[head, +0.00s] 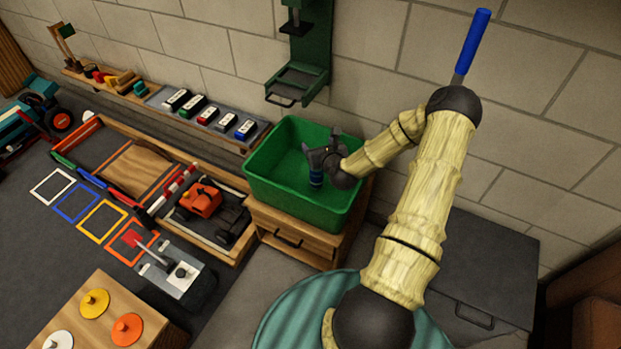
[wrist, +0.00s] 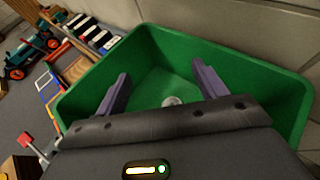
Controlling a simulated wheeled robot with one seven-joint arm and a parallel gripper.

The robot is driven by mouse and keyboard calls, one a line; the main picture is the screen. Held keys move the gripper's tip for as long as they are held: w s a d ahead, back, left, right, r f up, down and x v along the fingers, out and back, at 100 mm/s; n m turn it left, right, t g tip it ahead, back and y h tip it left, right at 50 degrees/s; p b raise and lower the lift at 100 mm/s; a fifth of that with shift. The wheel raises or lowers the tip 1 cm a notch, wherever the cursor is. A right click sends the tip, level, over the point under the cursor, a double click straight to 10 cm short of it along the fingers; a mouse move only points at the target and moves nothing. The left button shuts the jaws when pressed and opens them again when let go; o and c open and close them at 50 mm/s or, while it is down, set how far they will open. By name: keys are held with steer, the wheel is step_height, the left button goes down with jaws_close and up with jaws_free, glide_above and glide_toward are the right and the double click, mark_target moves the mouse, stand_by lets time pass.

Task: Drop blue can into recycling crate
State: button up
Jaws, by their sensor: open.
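The green recycling crate (head: 300,207) stands on a small wooden cabinet near the wall, and its walls fill much of the wrist view (wrist: 240,62). My gripper (head: 312,158) is over the crate with its fingers apart and nothing between the tips. The blue can (head: 316,179) shows just below the fingers, inside the crate's outline. In the wrist view its pale round top (wrist: 172,101) shows beyond the gripper's (wrist: 163,85) spread fingers, low inside the crate. The rest of the can is hidden there by my gripper's body. I cannot tell whether it touches the crate floor.
The wooden cabinet (head: 290,240) has a drawer handle in front. A green wall bracket (head: 299,78) is behind the crate. A wooden tray with an orange toy car (head: 199,199) lies to the left, below a shelf of small cars (head: 205,115). A grey chest (head: 490,265) is at right.

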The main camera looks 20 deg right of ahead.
steer(key=p+v, duration=0.5)
steer(key=v, duration=1)
steer(key=shift+s, duration=0.25)
steer(key=shift+a+r, duration=0.1)
steer(key=shift+r, duration=0.05)
